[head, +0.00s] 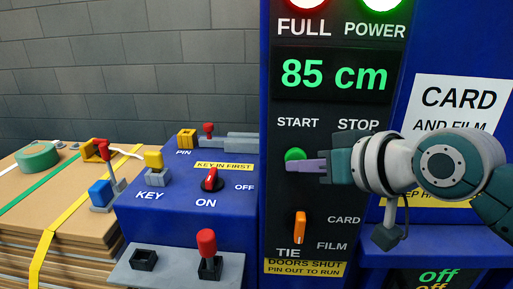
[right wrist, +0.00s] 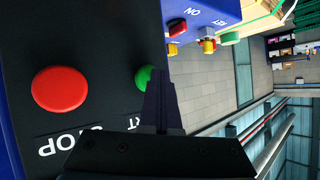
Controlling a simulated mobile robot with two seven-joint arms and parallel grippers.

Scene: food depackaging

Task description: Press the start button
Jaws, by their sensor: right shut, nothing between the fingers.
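The green start button (head: 295,155) is on the black panel under the word START. My right gripper (head: 292,165) is shut and empty, its fingertips in front of the lower part of the button in the head view. I cannot tell whether they touch it. In the right wrist view the shut fingers (right wrist: 160,90) point at the green button (right wrist: 144,77), which is partly hidden behind them. The red stop button (right wrist: 60,88) shows at the left there; in the head view my right gripper and wrist hide it. My left gripper is not in view.
The display (head: 332,75) reads 85 cm. A blue box (head: 180,215) with a red knob (head: 211,180) stands left of the panel. Strapped cardboard (head: 20,215) is stacked at the far left.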

